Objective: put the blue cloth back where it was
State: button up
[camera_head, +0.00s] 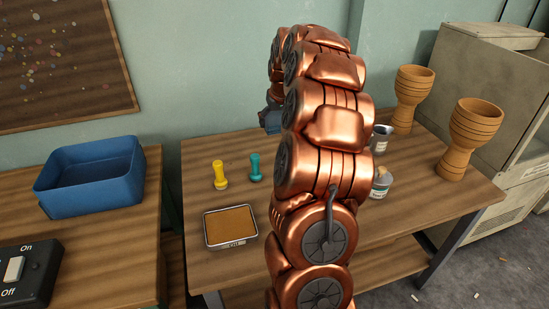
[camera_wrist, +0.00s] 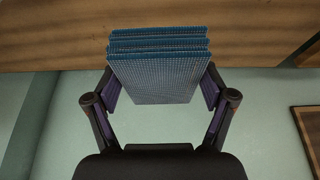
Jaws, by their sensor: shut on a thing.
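The blue cloth (camera_wrist: 160,65) is folded in several layers and has a fine checked texture. In the wrist view it sits between the two fingers of my gripper (camera_wrist: 160,88), which is shut on it. The wooden table top (camera_wrist: 50,35) shows behind the cloth at the top of that view. In the head view my copper arm hides most of the gripper. A small blue-grey part shows left of the arm at the far side of the table, but I cannot tell whether it is cloth or gripper.
The table (camera_head: 400,250) bears a yellow stamp (camera_head: 219,176), a teal stamp (camera_head: 254,168), an ink pad tray (camera_head: 231,227), a metal cup (camera_head: 380,139), a labelled jar (camera_head: 381,184) and two goblet drums (camera_head: 470,137) (camera_head: 408,98). A blue bin (camera_head: 90,180) and switch box (camera_head: 27,273) stand left.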

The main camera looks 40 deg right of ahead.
jog(key=shift+s+d+f+b, duration=0.2)
jog(key=shift+d+f, duration=0.1)
jog(key=shift+d, duration=0.35)
jog(key=shift+s+d+f+b, duration=0.15)
jog(key=shift+d+f, duration=0.1)
jog(key=shift+d, duration=0.35)
jog(key=shift+d+f, duration=0.1)
jog(key=shift+f, duration=0.1)
jog(key=shift+w+f+b, duration=0.1)
jog(key=shift+f+b, duration=0.35)
jog(key=shift+f, duration=4.3)
jog(key=shift+f, duration=0.15)
jog(key=o, duration=1.1)
